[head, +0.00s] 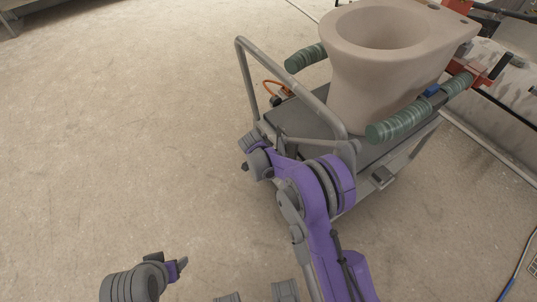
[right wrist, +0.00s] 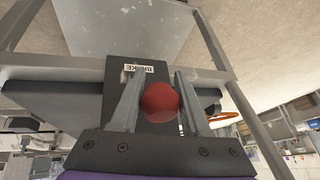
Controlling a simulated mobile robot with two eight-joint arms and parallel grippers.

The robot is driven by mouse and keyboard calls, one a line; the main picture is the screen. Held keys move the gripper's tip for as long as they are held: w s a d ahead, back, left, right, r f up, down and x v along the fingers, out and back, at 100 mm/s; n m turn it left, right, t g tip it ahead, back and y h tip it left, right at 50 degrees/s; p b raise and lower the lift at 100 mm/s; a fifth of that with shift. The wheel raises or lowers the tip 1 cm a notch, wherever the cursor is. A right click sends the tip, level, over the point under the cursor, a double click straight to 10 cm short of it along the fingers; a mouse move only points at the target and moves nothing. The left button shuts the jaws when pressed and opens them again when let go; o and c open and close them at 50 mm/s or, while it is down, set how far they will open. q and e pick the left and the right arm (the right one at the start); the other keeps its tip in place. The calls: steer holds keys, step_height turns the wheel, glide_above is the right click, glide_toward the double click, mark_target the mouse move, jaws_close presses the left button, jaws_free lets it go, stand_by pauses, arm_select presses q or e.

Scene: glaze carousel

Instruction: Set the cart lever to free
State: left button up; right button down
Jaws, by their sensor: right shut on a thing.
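The cart (head: 300,120) has a grey tube handle and a dark deck in the head view. In the right wrist view, the lever's round red knob (right wrist: 160,101) sits between the two fingers of my right gripper (right wrist: 157,84), which is shut on it. Just past the knob is a dark plate (right wrist: 155,80) with a white label (right wrist: 138,68) reading BRAKE, upside down in this view. The lever's stem is hidden behind the knob and fingers. In the head view my purple right arm reaches the handle end of the cart; its fingers and the knob cannot be made out there.
A beige toilet bowl (head: 385,60) stands on the cart between green-wrapped bars (head: 400,122). An orange hose loop (head: 277,87) is near the handle. A red clamp-like part (head: 480,72) is at the right. The concrete floor left of the cart is clear.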

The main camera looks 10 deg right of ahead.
steer(key=shift+d+r+g+y, duration=0.1)
steer(key=shift+r+g+y, duration=0.25)
steer(key=shift+y, duration=0.25)
steer(key=shift+c, duration=1.9)
jaws_free()
steer(key=p+v, duration=0.1)
steer(key=v, duration=1)
steer(key=shift+p, duration=0.4)
steer(key=shift+d, duration=0.1)
